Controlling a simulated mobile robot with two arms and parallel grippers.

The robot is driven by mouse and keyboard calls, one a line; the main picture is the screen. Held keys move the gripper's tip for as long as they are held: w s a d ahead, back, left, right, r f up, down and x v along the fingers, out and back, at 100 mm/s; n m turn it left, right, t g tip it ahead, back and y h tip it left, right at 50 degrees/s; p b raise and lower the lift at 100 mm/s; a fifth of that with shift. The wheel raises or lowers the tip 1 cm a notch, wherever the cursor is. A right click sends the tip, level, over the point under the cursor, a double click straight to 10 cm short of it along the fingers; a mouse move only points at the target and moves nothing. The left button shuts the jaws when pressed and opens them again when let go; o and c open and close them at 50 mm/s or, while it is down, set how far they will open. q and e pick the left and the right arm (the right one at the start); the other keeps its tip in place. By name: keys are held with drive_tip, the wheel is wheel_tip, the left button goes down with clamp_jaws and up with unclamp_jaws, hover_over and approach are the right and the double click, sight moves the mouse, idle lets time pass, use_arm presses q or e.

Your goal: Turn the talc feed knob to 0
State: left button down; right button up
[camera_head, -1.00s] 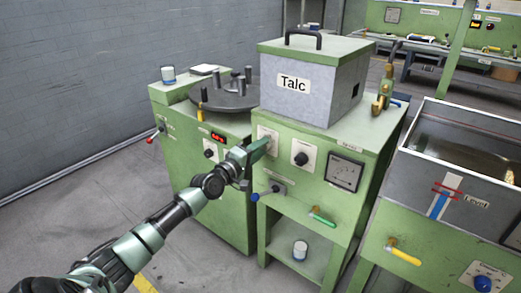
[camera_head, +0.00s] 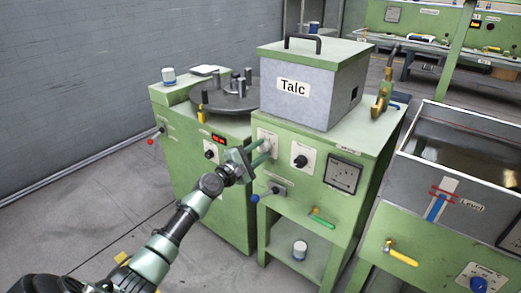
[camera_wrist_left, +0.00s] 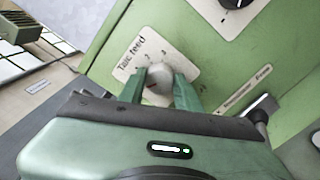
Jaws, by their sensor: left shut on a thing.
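The talc feed knob (camera_wrist_left: 157,82) is a pale grey round knob on a white plate (camera_wrist_left: 137,50) lettered "Talc feed" in the left wrist view. My right gripper is not in view.
The grey Talc hopper (camera_head: 312,100) stands on the cabinet. Another black knob (camera_head: 301,161) and a gauge (camera_head: 343,174) sit to the right. A blue-tipped handle (camera_head: 255,198) juts out below my gripper. A machine with a round plate (camera_head: 225,98) stands at left.

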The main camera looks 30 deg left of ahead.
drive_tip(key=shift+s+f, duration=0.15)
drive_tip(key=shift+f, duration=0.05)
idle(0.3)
use_arm(q)
drive_tip(key=c, duration=1)
unclamp_jaws()
drive_tip(key=shift+s+f, duration=0.1)
drive_tip(key=shift+s, duration=0.4)
drive_tip(key=s, duration=0.6)
drive_tip(key=shift+s+a+p, duration=0.3)
drive_tip(key=shift+s+p, duration=0.1)
drive_tip(key=shift+p, duration=0.05)
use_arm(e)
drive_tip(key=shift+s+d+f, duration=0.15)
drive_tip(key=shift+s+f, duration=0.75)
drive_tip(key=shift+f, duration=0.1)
